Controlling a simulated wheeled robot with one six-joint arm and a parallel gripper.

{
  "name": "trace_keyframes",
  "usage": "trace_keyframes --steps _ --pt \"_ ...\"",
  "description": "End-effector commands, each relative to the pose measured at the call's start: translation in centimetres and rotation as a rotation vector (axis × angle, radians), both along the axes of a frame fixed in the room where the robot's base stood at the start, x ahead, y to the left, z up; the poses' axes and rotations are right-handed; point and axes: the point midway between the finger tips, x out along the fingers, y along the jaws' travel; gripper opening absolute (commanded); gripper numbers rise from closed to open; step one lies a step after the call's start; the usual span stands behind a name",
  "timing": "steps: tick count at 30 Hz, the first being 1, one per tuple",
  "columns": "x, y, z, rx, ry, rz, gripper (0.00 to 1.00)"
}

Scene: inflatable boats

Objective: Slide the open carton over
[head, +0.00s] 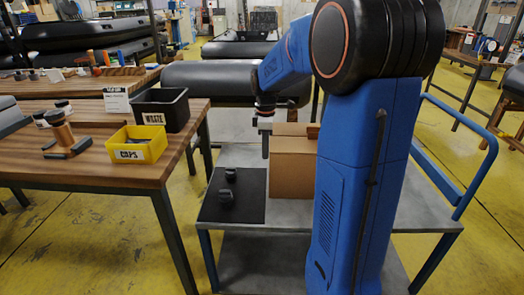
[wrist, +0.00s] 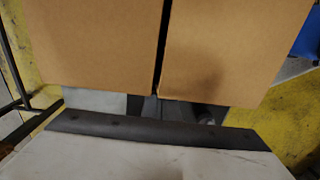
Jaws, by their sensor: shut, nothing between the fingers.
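The brown cardboard carton (head: 292,175) stands on the grey cart top, partly hidden behind my blue arm. Its top is hard to make out in the head view. In the wrist view two brown cardboard panels (wrist: 95,40) fill the upper part, with a dark narrow gap between them. My gripper (head: 265,153) points down at the carton's left side, close to it. Its fingers are shut with nothing between them. I cannot tell whether they touch the carton.
A black mat (head: 220,207) with small black parts (head: 227,194) lies left of the carton on the cart (head: 280,217). A blue push handle (head: 470,190) is at right. A wooden table at left holds a black WASTE bin (head: 160,108) and yellow CAPS bin (head: 136,147).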

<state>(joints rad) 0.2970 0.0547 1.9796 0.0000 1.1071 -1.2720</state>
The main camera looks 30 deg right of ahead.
Motion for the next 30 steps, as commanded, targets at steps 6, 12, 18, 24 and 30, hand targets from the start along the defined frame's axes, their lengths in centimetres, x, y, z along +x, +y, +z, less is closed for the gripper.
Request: trace_keyframes --steps 6,12,18,24,30 --pt "0.0 0.0 0.0 0.000 0.000 0.000 0.00" --pt "-0.9 -1.5 0.0 0.000 0.000 -0.004 0.00" --pt "-3.1 -4.6 0.0 0.001 0.001 -0.005 0.00" --pt "-5.1 -7.6 0.0 0.000 0.000 -0.005 0.00" --pt "-7.1 -10.6 0.0 0.000 0.000 -0.005 0.00"
